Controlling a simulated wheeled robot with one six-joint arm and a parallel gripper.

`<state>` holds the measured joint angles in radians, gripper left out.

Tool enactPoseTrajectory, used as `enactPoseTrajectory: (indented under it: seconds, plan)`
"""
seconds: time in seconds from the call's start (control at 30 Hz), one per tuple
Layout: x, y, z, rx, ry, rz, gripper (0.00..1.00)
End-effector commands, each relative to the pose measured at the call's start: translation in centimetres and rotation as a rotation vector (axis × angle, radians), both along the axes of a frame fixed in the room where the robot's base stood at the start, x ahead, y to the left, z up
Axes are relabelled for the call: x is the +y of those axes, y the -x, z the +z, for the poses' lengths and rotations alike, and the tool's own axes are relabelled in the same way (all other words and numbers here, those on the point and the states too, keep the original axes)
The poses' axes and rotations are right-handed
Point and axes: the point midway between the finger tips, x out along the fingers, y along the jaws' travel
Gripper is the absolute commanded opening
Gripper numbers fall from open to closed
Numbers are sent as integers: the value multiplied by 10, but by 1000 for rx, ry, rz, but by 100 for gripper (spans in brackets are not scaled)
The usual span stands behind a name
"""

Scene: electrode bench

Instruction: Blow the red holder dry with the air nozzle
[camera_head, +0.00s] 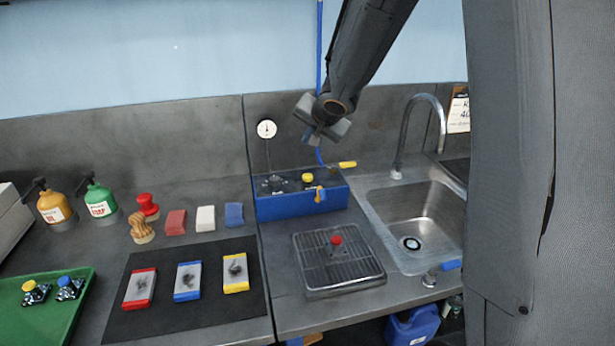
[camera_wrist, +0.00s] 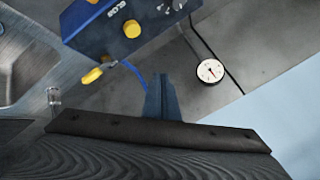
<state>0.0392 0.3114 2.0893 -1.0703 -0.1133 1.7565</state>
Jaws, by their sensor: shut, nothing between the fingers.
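The red holder (camera_head: 336,241) stands on a ribbed metal drain rack, its red top showing; its lower part is small and hard to make out. The air nozzle (camera_head: 347,164) has a yellow handle and lies at the back right of the blue box, by the blue hose. In the wrist view the nozzle (camera_wrist: 92,76) shows at left with its blue hose curving beside it. My gripper (camera_head: 313,136) is raised above the back of the blue box, apart from the nozzle. Its fingers (camera_wrist: 162,92) are shut and empty.
The blue box (camera_head: 300,203) has a yellow knob. The drain rack (camera_head: 340,290) is in front, the sink (camera_head: 420,222) with tall tap at right. A black mat (camera_head: 210,311) with coloured plates, a green tray (camera_head: 65,320) and bottles are at left.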

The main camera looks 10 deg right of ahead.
Motion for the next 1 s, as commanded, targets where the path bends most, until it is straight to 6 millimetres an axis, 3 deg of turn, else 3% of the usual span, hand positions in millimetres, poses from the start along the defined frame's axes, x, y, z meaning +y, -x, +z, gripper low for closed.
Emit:
enactPoseTrajectory:
  seconds: [1.0]
  plan:
    - [0, 0, -84, 0, 0, 0, 0]
